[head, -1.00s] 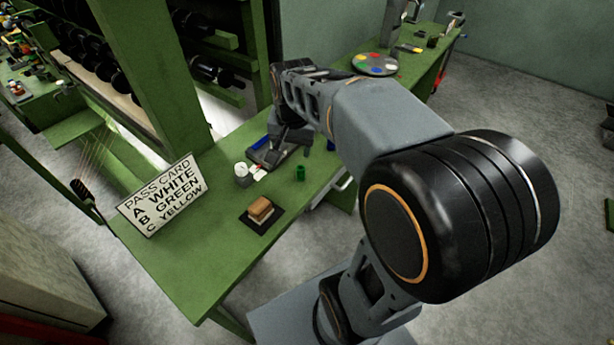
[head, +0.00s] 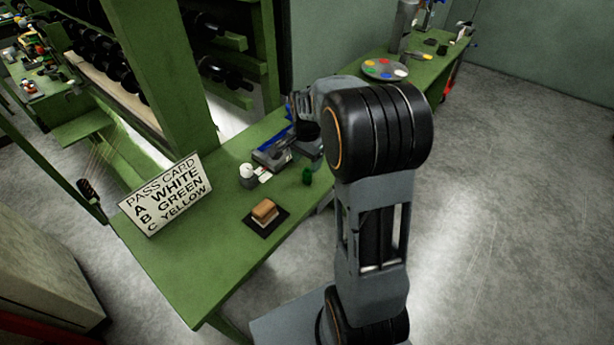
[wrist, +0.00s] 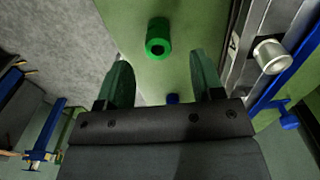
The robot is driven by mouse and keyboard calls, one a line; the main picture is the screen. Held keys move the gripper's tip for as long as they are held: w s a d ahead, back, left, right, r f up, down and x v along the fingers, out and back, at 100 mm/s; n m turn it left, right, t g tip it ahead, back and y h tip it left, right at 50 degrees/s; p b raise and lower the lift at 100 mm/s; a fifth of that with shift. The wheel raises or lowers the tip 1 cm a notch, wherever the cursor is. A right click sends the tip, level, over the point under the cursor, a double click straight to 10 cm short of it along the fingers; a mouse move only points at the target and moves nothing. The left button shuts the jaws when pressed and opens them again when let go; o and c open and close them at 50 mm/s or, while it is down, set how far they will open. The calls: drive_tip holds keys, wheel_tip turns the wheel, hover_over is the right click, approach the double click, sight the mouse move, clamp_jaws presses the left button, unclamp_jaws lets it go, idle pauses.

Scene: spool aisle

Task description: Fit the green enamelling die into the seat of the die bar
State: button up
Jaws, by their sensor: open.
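The grey die bar (head: 270,157) lies left of the green die, partly hidden by my arm. In the wrist view the die bar (wrist: 238,62) is at the right; its seats are not clear.
A pass card (head: 166,194) reads A white, B green, C yellow. A brown block (head: 264,211) sits on a dark pad. A paint palette (head: 384,69) lies far back.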

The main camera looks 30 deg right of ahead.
sight(307, 170)
drive_tip(key=shift+s+f, duration=0.1)
drive_tip(key=shift+f, duration=2.55)
drive_tip(key=shift+c, duration=0.4)
drive_tip(key=c, duration=0.9)
